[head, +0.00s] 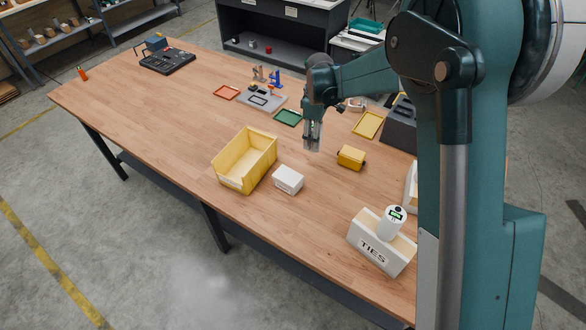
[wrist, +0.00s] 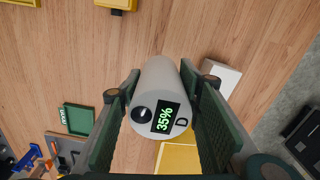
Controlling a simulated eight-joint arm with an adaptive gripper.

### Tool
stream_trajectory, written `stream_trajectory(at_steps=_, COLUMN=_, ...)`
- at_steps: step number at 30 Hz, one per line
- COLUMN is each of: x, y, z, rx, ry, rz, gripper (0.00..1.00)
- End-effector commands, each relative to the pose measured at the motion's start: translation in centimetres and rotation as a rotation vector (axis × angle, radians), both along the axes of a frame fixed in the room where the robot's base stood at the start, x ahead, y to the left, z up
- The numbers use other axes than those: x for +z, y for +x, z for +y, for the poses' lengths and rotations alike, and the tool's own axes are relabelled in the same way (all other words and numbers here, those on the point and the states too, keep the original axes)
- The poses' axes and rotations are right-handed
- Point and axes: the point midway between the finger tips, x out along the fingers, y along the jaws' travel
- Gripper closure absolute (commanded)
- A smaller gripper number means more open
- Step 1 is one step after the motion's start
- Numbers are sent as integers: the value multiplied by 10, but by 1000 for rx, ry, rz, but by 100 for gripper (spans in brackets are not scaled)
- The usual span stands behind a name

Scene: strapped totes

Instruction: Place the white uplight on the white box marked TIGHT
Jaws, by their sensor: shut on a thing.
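My gripper (head: 313,145) hangs above the middle of the table, past the small white box. In the wrist view its fingers (wrist: 160,112) are shut on a pale cylinder (wrist: 163,95), whose end shows a dark round button and a green "35%" readout. I take this as the white uplight; the head view barely shows it between the fingers. The small white box (head: 288,180) stands on the table beside the yellow bin and also shows in the wrist view (wrist: 226,76). No marking on it is readable. A similar white cylinder (head: 393,222) with a green readout stands at the TIES box.
The yellow bin (head: 218,171) is left of the small white box, a yellow case (head: 352,157) to its right. The white TIES box (head: 371,252) is near the front edge. Green (head: 288,117) and yellow (head: 368,125) trays lie behind. Much of the left table is bare.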

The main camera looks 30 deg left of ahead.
Motion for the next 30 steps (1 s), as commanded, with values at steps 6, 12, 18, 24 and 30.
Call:
stream_trajectory(at_steps=6, x=19, y=-44, z=13, rx=4, ry=0, rz=0, gripper=88)
stream_trajectory(at_steps=12, x=37, y=-89, z=24, rx=3, ry=0, rz=1, gripper=88)
stream_trajectory(at_steps=18, x=49, y=-122, z=29, rx=2, ry=0, rz=1, gripper=88)
stream_trajectory(at_steps=24, x=54, y=-136, z=31, rx=1, ry=0, rz=1, gripper=88)
stream_trajectory(at_steps=30, x=55, y=-137, z=31, rx=1, ry=0, rz=1, gripper=88)
